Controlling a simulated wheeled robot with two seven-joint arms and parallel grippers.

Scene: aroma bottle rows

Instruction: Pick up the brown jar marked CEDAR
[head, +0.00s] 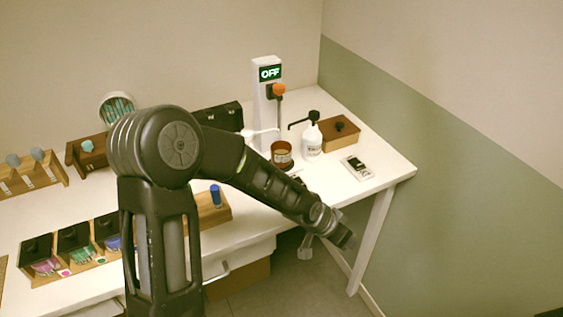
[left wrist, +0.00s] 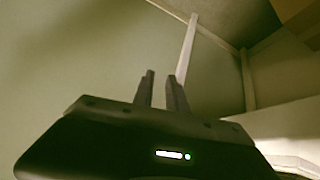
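A small brown jar (head: 281,153) with a pale band stands on the white table (head: 372,187), near the post with the OFF display. Its lettering is too small to read, so I cannot tell whether it says CEDAR. My left gripper (head: 328,235) is beyond the table's front edge, to the right of and lower than the jar, and apart from it. In the left wrist view its two fingers (left wrist: 162,92) stand apart by a narrow gap with nothing between them. My left arm covers the middle of the table. My right gripper is not in view.
A white pump bottle (head: 312,140), brown box (head: 340,131) and small dark-and-white device (head: 357,167) stand around the jar. The OFF post (head: 265,110) is behind. A table leg (head: 370,240) is near my gripper.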

